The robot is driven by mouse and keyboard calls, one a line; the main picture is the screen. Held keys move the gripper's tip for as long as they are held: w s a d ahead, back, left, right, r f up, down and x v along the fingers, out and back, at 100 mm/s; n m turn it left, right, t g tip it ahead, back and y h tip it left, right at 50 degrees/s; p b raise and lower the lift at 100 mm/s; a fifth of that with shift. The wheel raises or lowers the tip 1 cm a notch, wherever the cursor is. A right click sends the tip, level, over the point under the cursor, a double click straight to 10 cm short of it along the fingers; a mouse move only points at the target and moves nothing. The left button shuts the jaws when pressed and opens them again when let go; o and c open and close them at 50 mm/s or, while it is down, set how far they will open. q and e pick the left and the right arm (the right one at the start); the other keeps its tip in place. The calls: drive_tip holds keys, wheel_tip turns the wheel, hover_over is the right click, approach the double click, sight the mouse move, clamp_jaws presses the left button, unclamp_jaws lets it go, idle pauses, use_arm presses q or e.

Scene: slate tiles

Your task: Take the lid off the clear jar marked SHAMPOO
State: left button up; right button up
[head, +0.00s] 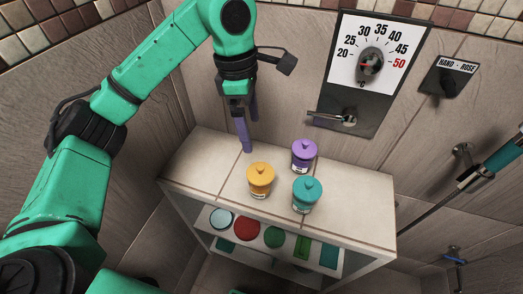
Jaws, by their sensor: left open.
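Three small clear jars with knobbed lids stand upright on the tiled ledge (215,160). One has an orange lid (261,174), one a purple lid (304,150) and one a teal lid (307,189). All three lids sit on their jars. The labels are mostly hidden or too small to read, so I cannot tell which jar is marked SHAMPOO. My left gripper (249,136) is open and empty, pointing down above the back left of the ledge, up and left of the orange-lidded jar and apart from it. My right gripper is out of view.
A lower shelf (210,240) under the ledge holds several coloured items, including a red round one (246,229). The wall behind has a temperature dial panel (375,62) with a projecting lever (338,118). A hand-rose knob (449,82) and a sloping rail (440,203) are at the right.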

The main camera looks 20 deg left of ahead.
use_arm(q)
drive_tip(key=p, duration=0.1)
approach(260, 167)
drive_tip(key=f+p, duration=0.1)
drive_tip(key=f, duration=0.2)
drive_tip(key=d+f+p, duration=0.1)
drive_tip(key=f, duration=0.2)
drive_tip(key=f+p, duration=0.1)
drive_tip(key=f, duration=0.2)
drive_tip(key=shift+d+p, duration=0.15)
drive_tip(key=shift+p, duration=0.2)
drive_tip(key=shift+f, duration=0.4)
drive_tip(key=shift+w+f, duration=0.1)
drive_tip(key=shift+w, duration=0.05)
drive_tip(key=c, duration=1)
